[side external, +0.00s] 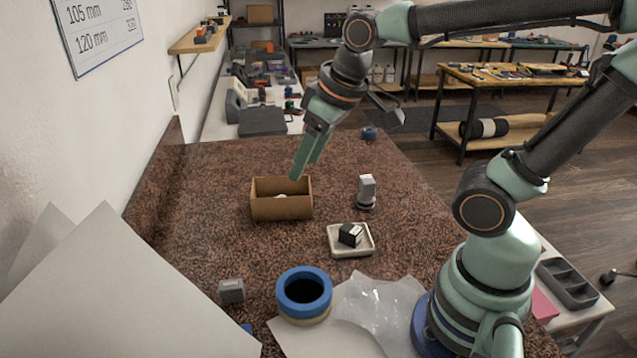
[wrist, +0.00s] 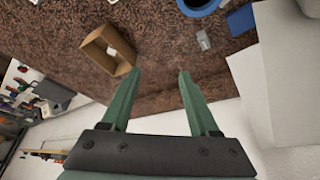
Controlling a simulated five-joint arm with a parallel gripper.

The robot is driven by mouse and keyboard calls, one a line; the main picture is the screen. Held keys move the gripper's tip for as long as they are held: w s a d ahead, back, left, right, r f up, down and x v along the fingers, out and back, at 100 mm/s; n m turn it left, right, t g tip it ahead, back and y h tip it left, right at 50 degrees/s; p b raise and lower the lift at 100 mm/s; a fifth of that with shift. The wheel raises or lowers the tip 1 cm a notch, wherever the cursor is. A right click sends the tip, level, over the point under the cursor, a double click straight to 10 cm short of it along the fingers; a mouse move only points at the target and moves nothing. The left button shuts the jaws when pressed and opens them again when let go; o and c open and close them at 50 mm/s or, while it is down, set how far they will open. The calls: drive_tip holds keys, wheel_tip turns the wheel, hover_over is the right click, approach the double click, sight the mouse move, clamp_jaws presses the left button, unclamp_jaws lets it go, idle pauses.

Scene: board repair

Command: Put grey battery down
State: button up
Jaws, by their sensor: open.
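My gripper (side external: 304,170) is open, its fingers pointing down above or just behind the cardboard box in the side view. In the wrist view its fingertips (wrist: 158,73) are wide apart with only bare counter between them. A small grey block (side external: 232,291), perhaps the grey battery, lies on the counter at the front left, beside a blue ring. It also shows in the wrist view (wrist: 203,40), beyond the right fingertip and apart from it. The open cardboard box (side external: 282,210) holds a small whitish item, mostly hidden; it appears left of the fingers in the wrist view (wrist: 92,49).
A black block (side external: 350,234) sits in a white dish (side external: 339,250). A grey block (side external: 367,188) stands upright on a dark round base. The blue-rimmed roll (side external: 304,291) and clear plastic (side external: 381,306) are in front. White sheets (side external: 110,290) rise at the left. The counter's back is mostly clear.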

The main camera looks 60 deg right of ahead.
drive_tip(key=shift+s+d+r+m+t, duration=0.15)
drive_tip(key=shift+s+d+m+t, duration=0.25)
drive_tip(key=shift+s+d+m, duration=0.4)
drive_tip(key=shift+s, duration=0.15)
idle(0.7)
